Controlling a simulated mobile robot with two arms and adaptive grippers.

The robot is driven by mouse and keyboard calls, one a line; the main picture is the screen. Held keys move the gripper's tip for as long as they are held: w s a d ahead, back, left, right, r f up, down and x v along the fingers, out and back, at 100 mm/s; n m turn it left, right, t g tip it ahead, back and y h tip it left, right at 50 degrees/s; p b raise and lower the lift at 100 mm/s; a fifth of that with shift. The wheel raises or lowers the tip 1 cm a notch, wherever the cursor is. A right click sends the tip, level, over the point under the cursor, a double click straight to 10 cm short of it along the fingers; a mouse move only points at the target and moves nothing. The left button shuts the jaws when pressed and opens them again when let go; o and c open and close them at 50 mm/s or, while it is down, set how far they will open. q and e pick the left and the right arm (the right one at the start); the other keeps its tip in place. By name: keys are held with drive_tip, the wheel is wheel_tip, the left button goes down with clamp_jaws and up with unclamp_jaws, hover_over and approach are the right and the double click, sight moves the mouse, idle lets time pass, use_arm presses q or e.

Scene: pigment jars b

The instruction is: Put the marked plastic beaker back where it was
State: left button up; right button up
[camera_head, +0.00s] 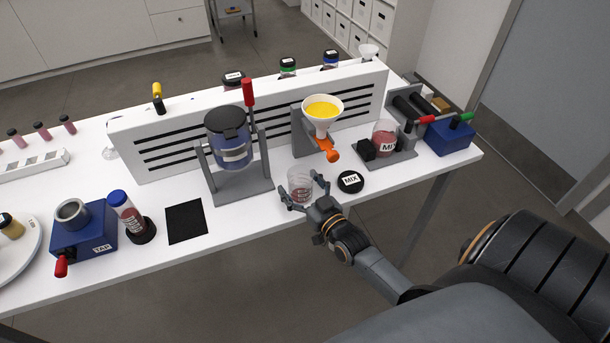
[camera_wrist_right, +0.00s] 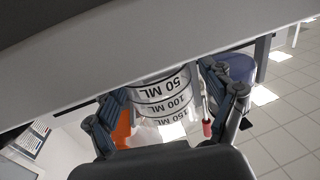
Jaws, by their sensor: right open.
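The marked plastic beaker (camera_head: 299,187) stands on the white table near its front edge. It is clear, with something reddish low inside. In the right wrist view the beaker (camera_wrist_right: 163,95) shows bands reading 50 ML, 100 ML and 150 ML. My right gripper (camera_head: 301,184) is open, with one finger on each side of the beaker. In the wrist view both fingers flank it; I cannot tell whether they touch it. My left gripper is not in view.
A black MIX lid (camera_head: 350,182) lies close right of the beaker. A funnel with yellow powder (camera_head: 322,109) and orange valve stands behind it. A blue-tinted container in a grey stand (camera_head: 241,188) is at left. A black square mat (camera_head: 186,221) lies bare farther left.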

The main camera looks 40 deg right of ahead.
drive_tip(key=shift+s, duration=0.35)
drive_tip(key=s+b, duration=0.2)
drive_tip(key=s, duration=0.8)
drive_tip(key=s+a+f+g, duration=0.2)
drive_tip(key=s+f+g, duration=0.15)
drive_tip(key=f, duration=0.75)
drive_tip(key=s+a+f+g, duration=0.15)
drive_tip(key=s+f, duration=0.25)
drive_tip(key=f, duration=0.6)
drive_tip(key=s+a+f+g, duration=0.1)
drive_tip(key=s+f+g, duration=0.3)
drive_tip(key=f, duration=0.7)
drive_tip(key=s+a+f+n+g, duration=0.1)
drive_tip(key=s+a+f+g, duration=0.1)
drive_tip(key=s+f+g, duration=0.2)
drive_tip(key=s+a+f+n+g, duration=0.1)
drive_tip(key=s+f+g, duration=0.3)
drive_tip(key=s+f, duration=0.6)
drive_tip(key=s+a, duration=0.1)
drive_tip(key=s, duration=0.7)
drive_tip(key=shift+a+f+n+y, duration=0.2)
drive_tip(key=shift+n+y, duration=0.1)
drive_tip(key=shift+n, duration=0.1)
